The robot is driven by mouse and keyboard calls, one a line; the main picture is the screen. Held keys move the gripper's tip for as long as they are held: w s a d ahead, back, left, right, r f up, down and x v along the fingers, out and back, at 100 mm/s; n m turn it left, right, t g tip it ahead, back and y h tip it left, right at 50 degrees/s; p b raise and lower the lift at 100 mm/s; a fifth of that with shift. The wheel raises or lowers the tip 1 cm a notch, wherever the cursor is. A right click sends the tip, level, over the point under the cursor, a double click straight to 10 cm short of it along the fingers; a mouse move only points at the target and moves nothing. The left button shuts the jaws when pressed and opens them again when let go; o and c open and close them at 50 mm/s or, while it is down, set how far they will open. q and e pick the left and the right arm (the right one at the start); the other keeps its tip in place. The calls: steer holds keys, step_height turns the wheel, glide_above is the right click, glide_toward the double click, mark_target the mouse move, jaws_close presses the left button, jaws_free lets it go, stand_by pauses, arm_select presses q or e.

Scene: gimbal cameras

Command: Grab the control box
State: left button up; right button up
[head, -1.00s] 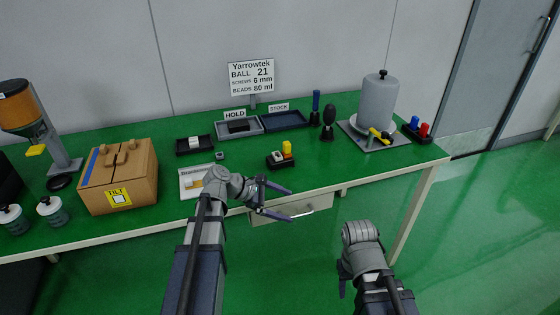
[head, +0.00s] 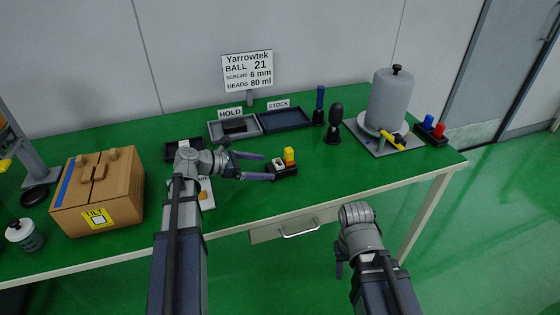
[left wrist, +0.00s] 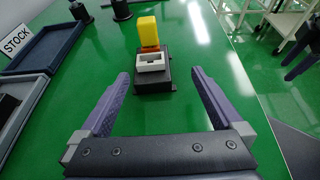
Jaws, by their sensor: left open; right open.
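The control box (head: 284,169) is a small black box with a white part and a yellow block on top. It stands upright on the green table near the front edge. It also shows in the left wrist view (left wrist: 154,78), ahead of and between the fingers. My left gripper (head: 267,166) is open, its purple fingertips beside the box's left end. In the left wrist view the left gripper (left wrist: 161,73) holds nothing. My right gripper (head: 341,268) is in front of the table, pointing down, partly hidden by its own arm.
HOLD tray (head: 212,131) and STOCK tray (head: 285,119) lie behind the box. A black oval-headed item (head: 334,125) stands right of them, beside a grey canister (head: 390,98) on a plate. A cardboard box (head: 98,190) stands left. The table right of the control box is clear.

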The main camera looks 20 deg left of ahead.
mark_target(275, 163)
arm_select(q)
steer(key=shift+w+a+r, duration=0.1)
steer(key=shift+w+a, duration=0.15)
steer(key=shift+w, duration=0.15)
steer(key=shift+b+x, duration=0.5)
steer(key=shift+x, duration=0.5)
steer(key=shift+w+d, duration=0.25)
steer(key=b+x, duration=0.1)
steer(key=x, duration=0.3)
steer(key=shift+w+f+b, duration=0.25)
steer(key=shift+b, duration=0.15)
steer(key=shift+w+d, duration=0.2)
steer(key=shift+d, duration=0.15)
arm_select(e)
steer(key=f, duration=0.3)
steer(key=shift+w+a, duration=0.15)
steer(key=shift+w, duration=0.2)
arm_select(q)
steer(key=shift+c, duration=0.2)
steer(key=c, duration=1.4)
steer(key=shift+r, duration=0.1)
steer(key=shift+c, duration=0.2)
arm_select(e)
steer(key=shift+r, duration=0.15)
